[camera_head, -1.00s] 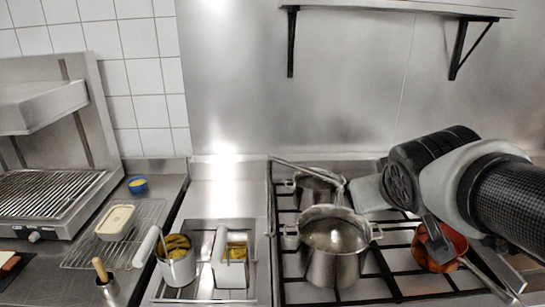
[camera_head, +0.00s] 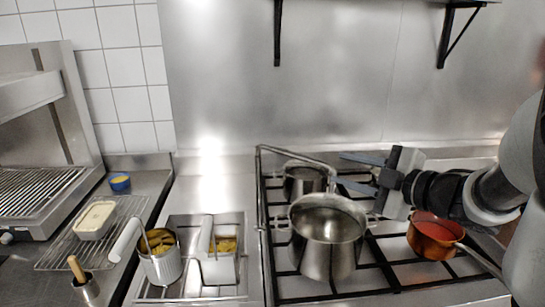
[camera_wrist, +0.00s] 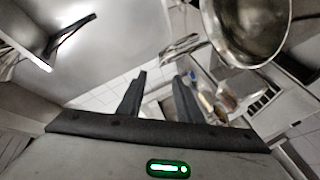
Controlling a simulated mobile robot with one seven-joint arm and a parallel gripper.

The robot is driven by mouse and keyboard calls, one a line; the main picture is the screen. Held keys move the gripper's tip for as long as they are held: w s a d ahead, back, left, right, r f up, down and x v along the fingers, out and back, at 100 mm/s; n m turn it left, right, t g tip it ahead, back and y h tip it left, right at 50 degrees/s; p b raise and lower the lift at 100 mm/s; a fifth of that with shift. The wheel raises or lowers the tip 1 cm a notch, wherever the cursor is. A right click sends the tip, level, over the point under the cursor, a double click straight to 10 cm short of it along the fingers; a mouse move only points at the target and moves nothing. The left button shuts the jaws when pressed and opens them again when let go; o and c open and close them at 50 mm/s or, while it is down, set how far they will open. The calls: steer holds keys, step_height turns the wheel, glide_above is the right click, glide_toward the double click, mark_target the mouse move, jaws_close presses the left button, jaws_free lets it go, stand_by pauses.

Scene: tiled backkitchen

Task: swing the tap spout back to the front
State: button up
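The tap spout (camera_head: 297,159) is a thin metal pipe at the back left of the stove. It runs rightward from its bend over the small back pot (camera_head: 304,183), with its end turned down near that pot's right side. My gripper (camera_head: 342,171) is open, its two fingers pointing left, one above the other in the head view. The fingertips are close to the spout's end; I cannot tell whether they touch it. In the wrist view the open fingers (camera_wrist: 160,82) show nothing clearly held, and I cannot surely pick out the spout there.
A large steel pot (camera_head: 327,245) stands in front of the spout; a pot rim (camera_wrist: 250,50) also shows close by in the wrist view. A copper pan (camera_head: 434,238) sits under my arm. Fryer baskets (camera_head: 160,262) stand at left. A shelf bracket (camera_head: 457,35) hangs above.

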mark_target(308, 159)
steer(key=x, duration=1.5)
steer(key=shift+w+a+f, duration=0.1)
steer(key=shift+w+a, duration=0.05)
steer(key=shift+w, duration=0.1)
jaws_close()
